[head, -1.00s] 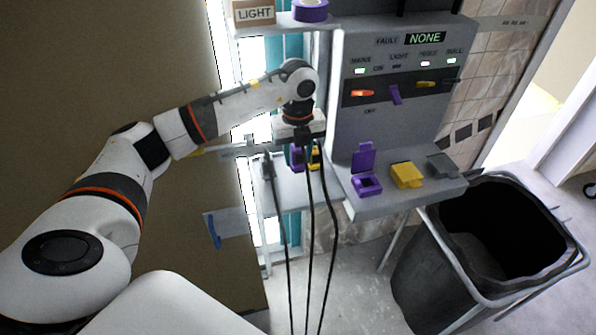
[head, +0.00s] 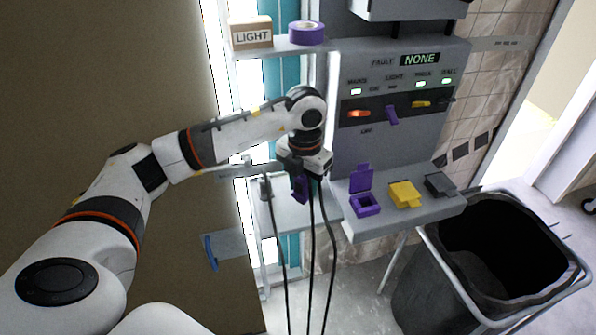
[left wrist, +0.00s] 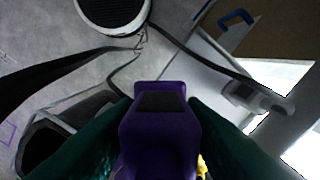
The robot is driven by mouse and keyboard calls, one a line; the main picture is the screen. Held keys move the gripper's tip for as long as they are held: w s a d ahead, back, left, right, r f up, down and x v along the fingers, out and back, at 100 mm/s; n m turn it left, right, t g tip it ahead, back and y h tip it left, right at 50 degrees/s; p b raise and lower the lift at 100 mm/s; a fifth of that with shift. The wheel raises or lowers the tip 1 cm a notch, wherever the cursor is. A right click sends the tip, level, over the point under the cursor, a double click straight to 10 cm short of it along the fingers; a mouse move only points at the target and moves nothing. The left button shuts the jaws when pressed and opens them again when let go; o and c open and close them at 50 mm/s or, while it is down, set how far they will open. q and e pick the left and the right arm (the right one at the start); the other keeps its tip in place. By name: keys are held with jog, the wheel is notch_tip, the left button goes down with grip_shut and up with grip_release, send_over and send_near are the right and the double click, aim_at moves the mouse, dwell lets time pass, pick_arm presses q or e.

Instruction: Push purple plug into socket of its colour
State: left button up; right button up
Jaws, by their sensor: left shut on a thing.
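The purple plug (head: 300,189) is in my left gripper (head: 303,174), held by its body beside the plug shelf. In the left wrist view the purple plug (left wrist: 160,130) fills the space between the dark green fingers, and the gripper is shut on it. The purple socket (head: 365,205) is on the panel's ledge to the right of the gripper, with its purple lid (head: 361,179) standing open. The plug is apart from the socket. My right gripper is in neither view.
A yellow socket (head: 404,194) and a grey socket (head: 440,186) sit right of the purple one, lids down. Black cables hang below the shelf (head: 262,222), where a grey plug (head: 265,187) stands. A bin (head: 412,290) stands front right. A LIGHT box (head: 251,36) and purple tape (head: 306,32) are above.

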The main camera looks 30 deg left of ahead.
pick_arm(q)
jog(key=s+d+m, duration=0.5)
jog(key=s+m, duration=0.1)
jog(key=m, duration=1.1)
jog(key=s+d+f+m, duration=0.1)
jog(key=s+d+m, duration=0.3)
jog(key=m, duration=1.4)
jog(key=shift+s+d+f, duration=0.15)
jog(key=shift+s+d, duration=0.2)
jog(key=shift+s, duration=0.8)
